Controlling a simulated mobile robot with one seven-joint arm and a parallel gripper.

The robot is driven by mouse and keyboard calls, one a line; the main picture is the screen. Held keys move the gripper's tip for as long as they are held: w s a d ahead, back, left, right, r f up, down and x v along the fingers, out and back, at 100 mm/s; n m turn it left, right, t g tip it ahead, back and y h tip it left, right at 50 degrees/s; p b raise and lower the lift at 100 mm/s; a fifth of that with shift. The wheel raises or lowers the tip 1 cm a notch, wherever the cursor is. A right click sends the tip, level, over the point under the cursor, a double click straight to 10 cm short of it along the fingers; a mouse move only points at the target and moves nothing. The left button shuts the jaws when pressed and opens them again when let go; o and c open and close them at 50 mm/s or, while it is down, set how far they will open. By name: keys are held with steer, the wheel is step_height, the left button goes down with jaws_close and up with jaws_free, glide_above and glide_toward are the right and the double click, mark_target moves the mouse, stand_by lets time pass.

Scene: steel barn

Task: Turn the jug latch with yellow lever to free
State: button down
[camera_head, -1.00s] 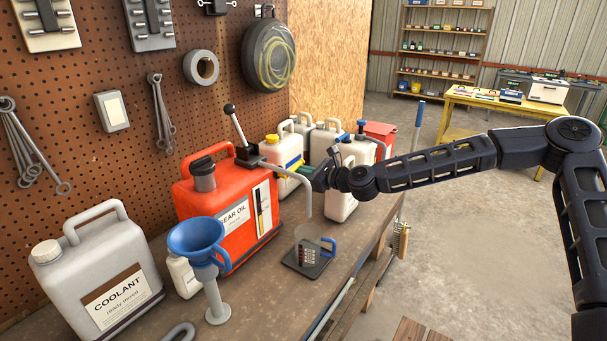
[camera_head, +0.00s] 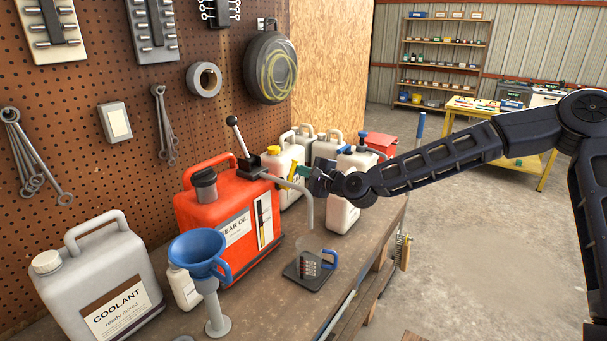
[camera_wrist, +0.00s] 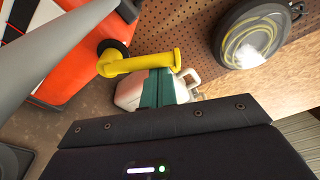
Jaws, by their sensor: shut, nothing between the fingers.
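The red gear oil jug (camera_head: 228,215) stands on the bench with a grey spout pipe (camera_head: 309,208). In the wrist view the latch's yellow lever (camera_wrist: 143,63) reaches rightward from a dark round pivot (camera_wrist: 112,48) beside the jug's red side (camera_wrist: 75,75). In the head view the yellow lever (camera_head: 292,171) is small and partly hidden. My gripper (camera_head: 303,171) is by the lever. In the wrist view its green fingers (camera_wrist: 160,84) are shut and empty, with tips at the lever's outer half. I cannot tell whether they touch it.
The grey pipe (camera_wrist: 45,40) passes close on the left in the wrist view. A measuring cup (camera_head: 311,262) stands on a dark pad below the spout. A blue funnel (camera_head: 198,247) and coolant jug (camera_head: 98,285) are left. White jugs (camera_head: 343,213) stand behind my gripper.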

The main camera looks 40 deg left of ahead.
steer(key=shift+s+r+n+y, duration=0.1)
steer(key=shift+s+r+n, duration=0.25)
steer(key=shift+n, duration=0.5)
steer(key=shift+s+r+n+y, duration=0.1)
steer(key=shift+s+n, duration=0.35)
steer(key=shift+n, duration=0.35)
steer(key=shift+s+r+n+y, duration=0.1)
steer(key=shift+s+r+n, duration=0.25)
steer(key=shift+n, duration=0.5)
steer(key=shift+s+f, duration=0.1)
steer(key=shift+w+a, duration=0.1)
steer(key=shift+w, duration=0.4)
steer(key=w+d, duration=0.1)
steer(key=d, duration=0.8)
steer(key=shift+w+d, duration=0.2)
steer(key=shift+w, duration=0.1)
steer(key=shift+f, duration=0.1)
